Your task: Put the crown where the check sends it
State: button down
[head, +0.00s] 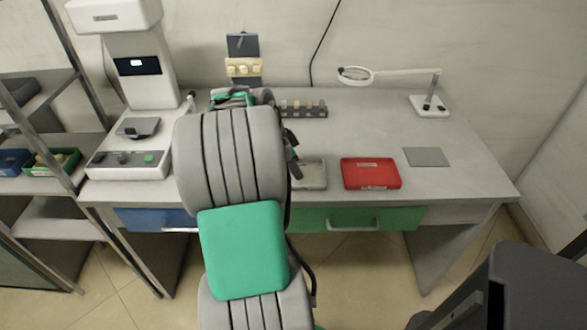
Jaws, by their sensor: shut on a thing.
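My gripper (291,146) shows only as a dark sliver at the right edge of my grey and green arm, over the desk. It is shut, but its jaws and the crown in them are hidden behind the arm. A white check device (121,60) with a small lit screen stands at the back left; its base has a dark plate and a green button. A shallow grey tray (312,174) lies just right of my arm, partly covered by it. A red box (370,173) lies farther right.
A small rack (302,108) with several blanks stands at the back. A magnifier lamp (432,104) and a grey mat (426,157) are at the right. A blue drawer (140,219) and green drawer (390,219) are shut. Shelves with bins stand left. The desk's right side is mostly free.

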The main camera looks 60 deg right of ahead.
jog(key=shift+f, duration=0.15)
jog(key=c, duration=1.2)
grip_release()
jog(key=shift+c, duration=0.2)
jog(key=p+v, duration=0.2)
jog(key=v, duration=1)
jog(key=w+a+f+n+t, duration=0.1)
jog(key=w+a+n+t, duration=0.1)
jog(key=w+a+n, duration=0.5)
jog(key=w+a+f+n+t, duration=0.1)
jog(key=w+a+n, duration=0.3)
jog(key=a, duration=0.5)
jog(key=s+a+f+n+t+y, duration=0.1)
jog(key=s+a+f+n+y, duration=0.15)
jog(key=a+n, duration=0.75)
jog(key=s+a+f+n+t+y, duration=0.1)
jog(key=a+f+n, duration=0.4)
jog(key=a, duration=0.9)
notch_tip(320, 180, up, 10)
jog(key=w+p, duration=0.1)
jog(key=p, duration=0.5)
jog(key=shift+t+p, duration=0.3)
jog(key=shift+t, duration=0.1)
